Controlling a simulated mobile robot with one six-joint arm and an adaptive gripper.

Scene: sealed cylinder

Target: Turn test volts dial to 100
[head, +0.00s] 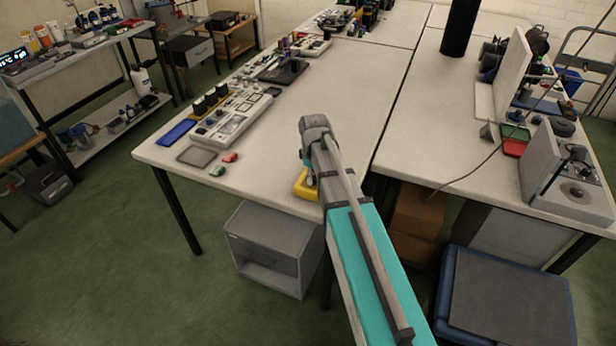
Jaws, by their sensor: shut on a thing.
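A yellow device (304,186) sits at the front edge of the table, just left of my arm. Only part of it shows, and my arm covers the rest. I cannot make out a test volts dial or any marking on it. My arm reaches in from the bottom right, and its far end is over the table by the yellow device. My gripper and its fingertips are hidden behind my own arm links, so its hold on anything cannot be seen.
On the table (345,100), a grey panel (232,122), a blue tray (177,133) and small red (230,158) and green (217,171) pieces lie to the left. A grey cabinet (270,245) stands below. The table middle is clear. A cable (470,172) crosses the right table.

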